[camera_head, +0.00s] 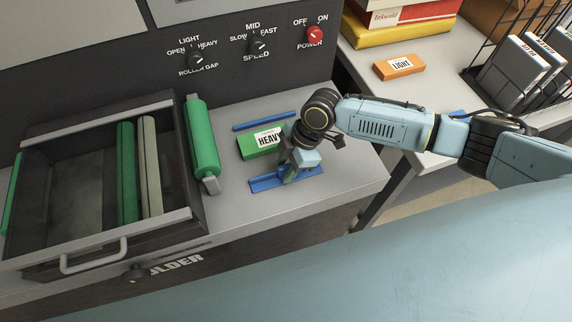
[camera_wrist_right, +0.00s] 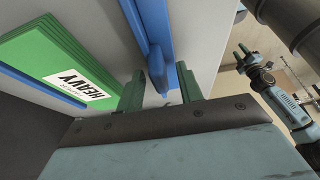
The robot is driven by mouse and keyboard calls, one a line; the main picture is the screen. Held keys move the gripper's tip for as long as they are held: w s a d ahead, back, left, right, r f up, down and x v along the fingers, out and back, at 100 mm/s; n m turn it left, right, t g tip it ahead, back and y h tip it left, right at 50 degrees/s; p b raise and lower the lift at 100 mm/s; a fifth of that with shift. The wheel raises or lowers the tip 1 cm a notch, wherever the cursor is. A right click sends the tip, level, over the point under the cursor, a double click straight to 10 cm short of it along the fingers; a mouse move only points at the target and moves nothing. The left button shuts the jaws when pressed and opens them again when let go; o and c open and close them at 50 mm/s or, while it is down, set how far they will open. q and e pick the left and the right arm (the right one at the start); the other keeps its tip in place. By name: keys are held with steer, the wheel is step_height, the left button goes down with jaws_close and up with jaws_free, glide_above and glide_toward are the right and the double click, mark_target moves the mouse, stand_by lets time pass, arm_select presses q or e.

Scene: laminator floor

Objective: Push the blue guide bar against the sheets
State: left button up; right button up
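Green sheets (camera_head: 250,147) with a HEAVY label lie on the grey machine top. They also show at left in the right wrist view (camera_wrist_right: 60,45). The blue guide bar (camera_head: 270,183) lies in front of them near the top's front edge; grey surface shows between bar and sheets (camera_wrist_right: 160,20). My right gripper (camera_head: 292,177) is low over the bar. In the wrist view its green fingers (camera_wrist_right: 160,90) stand apart, on either side of the bar's upright blue tab, with visible space between. What seems to be my left gripper (camera_wrist_right: 255,60) shows small at right; its opening is unclear.
A thin fixed blue strip (camera_head: 264,121) lies behind the sheets. A green roller (camera_head: 202,140) and an open drawer (camera_head: 110,235) with rollers are to the left. Control knobs (camera_head: 258,46) are behind. An orange LIGHT box (camera_head: 398,67) lies on the right table.

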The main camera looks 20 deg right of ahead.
steer(key=shift+a+f, duration=0.1)
steer(key=shift+f, duration=0.05)
steer(key=shift+c, duration=0.2)
jaws_close()
